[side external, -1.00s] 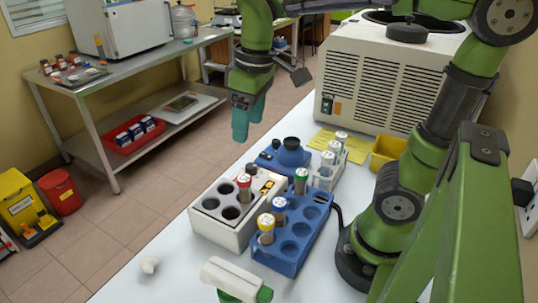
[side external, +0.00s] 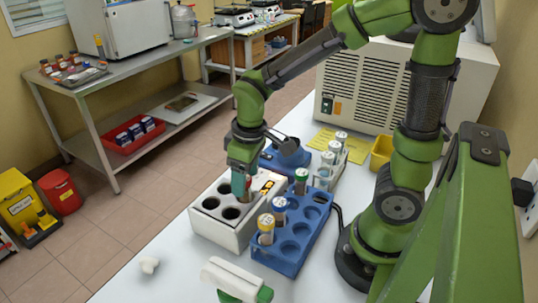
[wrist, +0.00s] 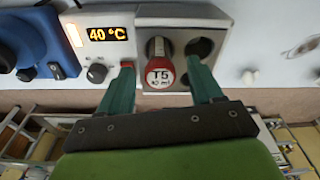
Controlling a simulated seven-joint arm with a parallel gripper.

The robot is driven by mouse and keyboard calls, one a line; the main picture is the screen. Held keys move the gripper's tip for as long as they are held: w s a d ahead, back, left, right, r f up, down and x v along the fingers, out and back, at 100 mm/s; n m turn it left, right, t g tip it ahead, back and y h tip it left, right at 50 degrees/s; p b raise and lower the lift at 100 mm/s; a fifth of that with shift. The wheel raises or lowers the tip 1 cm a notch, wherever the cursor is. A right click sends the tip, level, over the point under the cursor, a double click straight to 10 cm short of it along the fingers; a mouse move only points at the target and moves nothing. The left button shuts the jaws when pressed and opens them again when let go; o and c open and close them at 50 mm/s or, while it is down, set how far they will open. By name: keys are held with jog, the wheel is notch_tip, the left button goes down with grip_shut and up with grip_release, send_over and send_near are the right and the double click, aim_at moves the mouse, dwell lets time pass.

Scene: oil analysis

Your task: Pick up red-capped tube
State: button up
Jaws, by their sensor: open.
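The red-capped tube (wrist: 160,72), marked T5 on its cap, stands in a hole of the white heating block (side external: 222,232). The block also shows in the wrist view (wrist: 180,17). My gripper (wrist: 163,70) is open, with one teal finger on each side of the red cap and a visible gap to each. In the side view my gripper (side external: 241,186) is low over the block's back hole and mostly hides the tube. I cannot tell how deep the fingertips are beside the cap.
The block's display (wrist: 107,34) reads 40 °C. Close on the right is a blue rack (side external: 290,250) with capped tubes. Behind are a blue device (side external: 285,157) and a clear rack of white-capped tubes (side external: 328,165).

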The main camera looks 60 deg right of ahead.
jog(key=shift+w+f, duration=0.15)
jog(key=shift+f, duration=1.05)
grip_shut()
notch_tip(320, 180, up, 10)
jog(key=shift+r, duration=0.1)
